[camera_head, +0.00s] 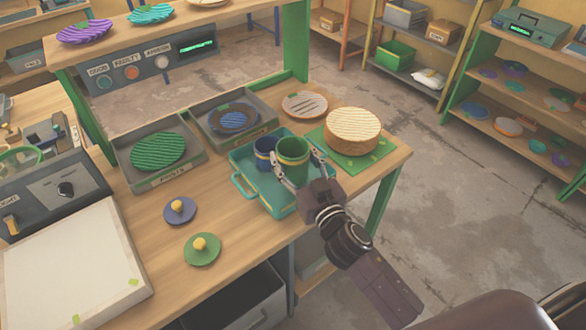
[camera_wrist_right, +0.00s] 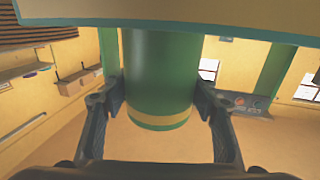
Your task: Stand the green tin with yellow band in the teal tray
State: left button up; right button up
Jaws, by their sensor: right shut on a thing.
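The green tin with yellow band (camera_head: 292,152) is upright at the right part of the teal tray (camera_head: 243,184). My right gripper (camera_head: 297,172) is shut on the tin, one finger on each side. In the right wrist view the tin (camera_wrist_right: 160,80) stands between both fingers, its yellow band near its lower end in that picture. A pale, teal-edged strip crosses the top there and hides the tin's other end. Whether the tin's base touches the tray floor cannot be told. A blue tin (camera_head: 264,152) stands in the tray, just left of the green one. My left gripper is not in view.
Right of the tray, a round pale stack (camera_head: 353,129) sits on a green mat (camera_head: 379,152). Behind are a striped plate (camera_head: 305,104) and two grey trays holding plates. A blue lid (camera_head: 180,211) and a green lid (camera_head: 203,249) lie on the bare wood at left.

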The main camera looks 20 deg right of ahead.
jog(key=shift+f+b, duration=0.4)
jog(key=shift+f, duration=1.45)
jog(key=shift+f, duration=0.1)
jog(key=shift+f, duration=0.15)
jog(key=o, duration=1.2)
jog(key=shift+s+r, duration=0.15)
jog(key=shift+r, duration=0.05)
jog(key=s, duration=0.3)
jog(key=s+b, duration=0.1)
jog(key=s, duration=0.3)
jog(key=s+d+b, duration=0.1)
jog(key=s, duration=0.2)
jog(key=shift+s+d+f, duration=0.1)
jog(key=shift+s, duration=0.15)
jog(key=shift+s+d+b, duration=0.1)
jog(key=shift+s+b, duration=0.2)
jog(key=shift+s, duration=0.3)
